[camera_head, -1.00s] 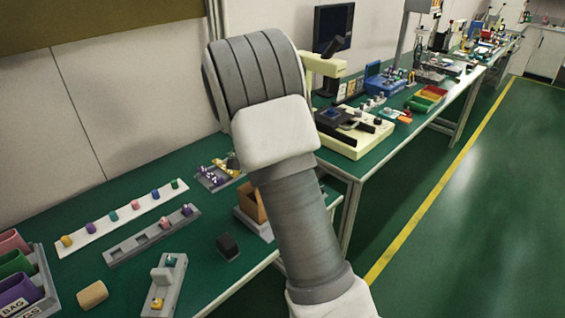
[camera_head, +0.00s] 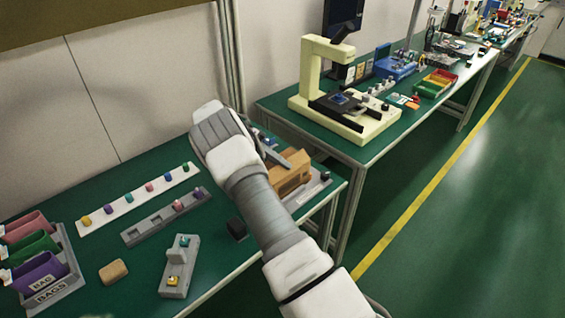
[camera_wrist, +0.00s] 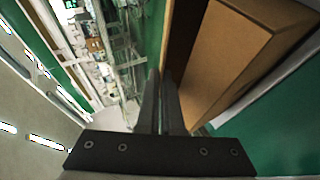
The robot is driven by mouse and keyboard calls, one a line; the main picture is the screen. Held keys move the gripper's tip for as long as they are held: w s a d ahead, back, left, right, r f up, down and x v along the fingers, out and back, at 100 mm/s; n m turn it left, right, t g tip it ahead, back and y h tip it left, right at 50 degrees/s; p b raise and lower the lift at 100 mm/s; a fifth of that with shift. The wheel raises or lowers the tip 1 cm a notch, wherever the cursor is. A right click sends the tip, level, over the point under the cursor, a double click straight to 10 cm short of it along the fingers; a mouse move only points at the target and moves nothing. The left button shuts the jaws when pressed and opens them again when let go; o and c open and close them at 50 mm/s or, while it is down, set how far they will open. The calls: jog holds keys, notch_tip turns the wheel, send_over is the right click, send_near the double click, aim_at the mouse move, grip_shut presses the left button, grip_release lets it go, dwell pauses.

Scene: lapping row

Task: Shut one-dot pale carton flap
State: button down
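A tan-brown carton (camera_head: 291,179) stands on a grey base at the right end of the near bench, just past my forearm. In the wrist view the carton (camera_wrist: 240,50) fills the upper right, with a darker brown panel along its left side. I cannot tell whether that panel is its flap, and no dot marking shows. My gripper (camera_wrist: 161,78) has its two dark fingers close together with nothing between them, just left of the carton's lower edge. In the head view my gripper (camera_head: 284,157) is at the carton's far upper side, partly hidden by my arm.
A white strip (camera_head: 135,200) and a grey rail (camera_head: 150,229) with small coloured knobs lie left on the bench. A black block (camera_head: 237,229) and a grey fixture (camera_head: 178,268) are nearer. A cream microscope-like stand (camera_head: 365,128) is on the bench behind.

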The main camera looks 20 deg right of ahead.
jog(key=shift+f+g, duration=0.1)
jog(key=shift+g, duration=0.2)
jog(key=c, duration=1.1)
grip_release()
jog(key=shift+o, duration=0.2)
